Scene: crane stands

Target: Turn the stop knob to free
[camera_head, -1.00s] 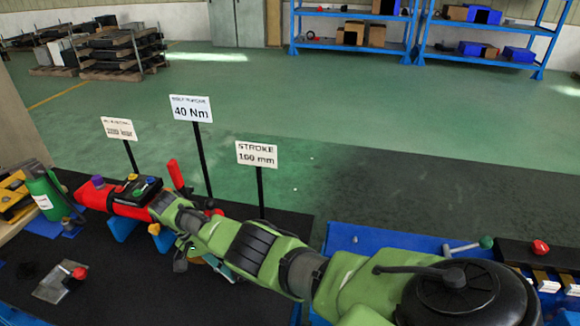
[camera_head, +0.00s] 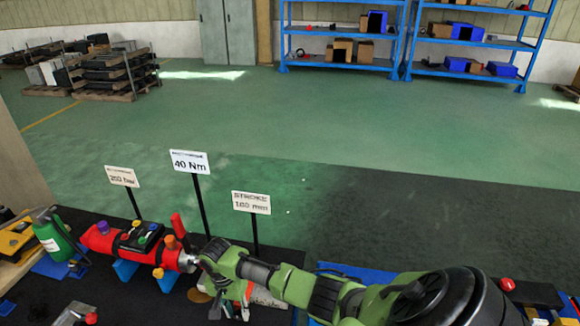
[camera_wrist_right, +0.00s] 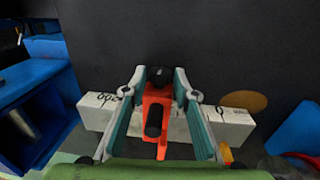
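A red cylinder unit (camera_head: 100,241) lies on blue supports in the head view. It carries a purple knob (camera_head: 103,228), a black block (camera_head: 139,237) with small coloured knobs, orange knobs (camera_head: 170,242) and a red lever (camera_head: 178,224). I cannot tell which is the stop knob. My right gripper (camera_head: 232,308) is right of and below the cylinder's silver end, apart from it. In the right wrist view the gripper (camera_wrist_right: 162,80) has its fingers spread and points downward. A red-orange part (camera_wrist_right: 157,105) with a black end shows between them; I see no clear grip. My left gripper is out of view.
A white marked block (camera_wrist_right: 235,115) lies beneath the right gripper. Signs (camera_head: 189,162) on thin black posts stand behind the cylinder. A green bottle (camera_head: 55,238) stands at left. Blue shelves (camera_head: 340,67) are far off, with open green floor between.

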